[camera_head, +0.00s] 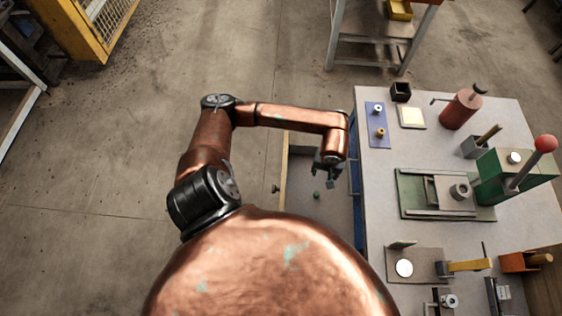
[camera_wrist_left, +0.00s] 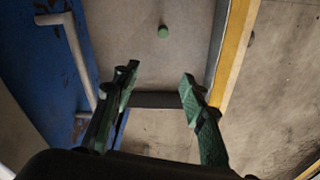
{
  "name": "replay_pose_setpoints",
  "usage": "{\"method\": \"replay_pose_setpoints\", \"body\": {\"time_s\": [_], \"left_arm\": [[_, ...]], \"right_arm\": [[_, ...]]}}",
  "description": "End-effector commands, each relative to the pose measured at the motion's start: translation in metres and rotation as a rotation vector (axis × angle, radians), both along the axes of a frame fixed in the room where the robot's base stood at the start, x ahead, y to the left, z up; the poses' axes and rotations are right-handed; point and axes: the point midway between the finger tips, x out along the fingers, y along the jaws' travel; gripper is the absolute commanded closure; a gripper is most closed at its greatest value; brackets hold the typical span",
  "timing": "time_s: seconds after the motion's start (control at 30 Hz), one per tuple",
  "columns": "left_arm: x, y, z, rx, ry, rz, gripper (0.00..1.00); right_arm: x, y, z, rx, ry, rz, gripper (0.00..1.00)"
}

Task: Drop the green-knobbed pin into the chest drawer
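The drawer (camera_head: 303,167) of the blue chest stands pulled out beside the workbench, its grey inside open to view. The green-knobbed pin (camera_head: 317,195) shows as a small green knob inside the drawer; its shaft cannot be made out. In the left wrist view the green knob (camera_wrist_left: 163,31) lies on the drawer floor, apart from the fingers. My left gripper (camera_head: 328,173) is over the drawer, just beyond the knob in the head view. In the left wrist view its green-padded fingers (camera_wrist_left: 160,75) are spread with nothing between them. My right gripper is not in view.
The workbench (camera_head: 380,205) stands right of the drawer, carrying a red cylinder (camera_head: 461,109), a green press (camera_head: 515,175) and small fixtures. A blue chest face with a handle (camera_wrist_left: 75,55) borders the drawer. The floor left of the drawer is clear.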

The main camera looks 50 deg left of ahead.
Motion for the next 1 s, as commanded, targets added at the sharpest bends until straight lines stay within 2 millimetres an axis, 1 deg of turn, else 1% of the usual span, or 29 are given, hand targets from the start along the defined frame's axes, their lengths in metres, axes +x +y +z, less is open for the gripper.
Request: {"method": "replay_pose_setpoints", "body": {"time_s": [0.03,0.1,0.2,0.33,0.5,1.0], "left_arm": [[0.0,0.0,0.012,0.002,-0.004,-0.003,0.6],[-0.002,-0.002,0.025,0.001,-0.003,-0.002,0.6],[-0.004,-0.003,0.041,0.002,-0.002,-0.001,0.6],[-0.005,-0.004,0.054,0.0,-0.001,-0.002,0.6],[-0.007,-0.005,0.06,0.0,0.001,0.0,0.6],[-0.007,-0.005,0.06,0.0,0.001,0.0,0.6]], "right_arm": [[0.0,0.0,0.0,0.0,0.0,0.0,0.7],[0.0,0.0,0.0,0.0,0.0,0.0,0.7],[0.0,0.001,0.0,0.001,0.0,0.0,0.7],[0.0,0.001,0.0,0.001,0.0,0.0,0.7],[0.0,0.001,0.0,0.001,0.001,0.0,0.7],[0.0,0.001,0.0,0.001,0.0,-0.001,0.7]]}}
